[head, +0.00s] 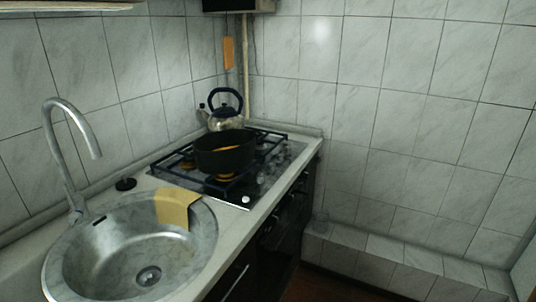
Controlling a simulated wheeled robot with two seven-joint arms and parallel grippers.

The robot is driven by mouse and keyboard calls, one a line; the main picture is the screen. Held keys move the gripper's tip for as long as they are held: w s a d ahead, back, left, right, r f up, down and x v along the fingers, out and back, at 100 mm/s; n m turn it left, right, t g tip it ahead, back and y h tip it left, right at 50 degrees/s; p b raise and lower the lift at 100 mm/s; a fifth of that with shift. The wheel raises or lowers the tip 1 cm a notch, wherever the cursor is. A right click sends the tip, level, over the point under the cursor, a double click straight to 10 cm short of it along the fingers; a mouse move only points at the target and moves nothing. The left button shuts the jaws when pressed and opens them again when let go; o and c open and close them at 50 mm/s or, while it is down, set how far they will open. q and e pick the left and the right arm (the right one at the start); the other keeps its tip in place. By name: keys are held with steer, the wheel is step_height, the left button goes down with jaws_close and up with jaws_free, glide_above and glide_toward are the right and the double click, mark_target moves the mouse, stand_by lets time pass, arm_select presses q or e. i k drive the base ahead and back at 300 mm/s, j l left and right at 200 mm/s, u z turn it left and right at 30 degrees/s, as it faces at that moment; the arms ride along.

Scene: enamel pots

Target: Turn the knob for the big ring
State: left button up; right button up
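A black gas hob (276,165) is set in the counter along the left wall, with dark grates over its rings. A small whitish round piece that looks like a knob (246,199) sits at the hob's near right corner. Its turn position is too small to tell. A dark pot (225,160) with something orange inside stands on the near part of the grates and hides the ring under it. An orange patch (223,178) shows below the pot; I cannot tell what it is. Which ring is the big one is unclear. Neither of my grippers is in view.
A kettle (224,124) with a dark handle stands at the hob's back. A round metal sink (110,245) with a tall tap (62,150) and a yellow cloth (178,207) over its rim lies nearer. Dark cabinet fronts (285,230) drop to clear floor at right.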

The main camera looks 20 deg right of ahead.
mark_target(270, 169)
steer(key=i+l+u, duration=0.1)
steer(key=l, duration=0.3)
steer(key=i+l+u, duration=0.1)
steer(key=l, duration=0.3)
steer(key=i+l+u, duration=0.1)
steer(key=l, duration=0.35)
steer(key=i+l+u, duration=0.1)
steer(key=i+l, duration=0.15)
steer(key=l, duration=0.2)
steer(key=i+l+u, duration=0.1)
steer(key=l, duration=0.35)
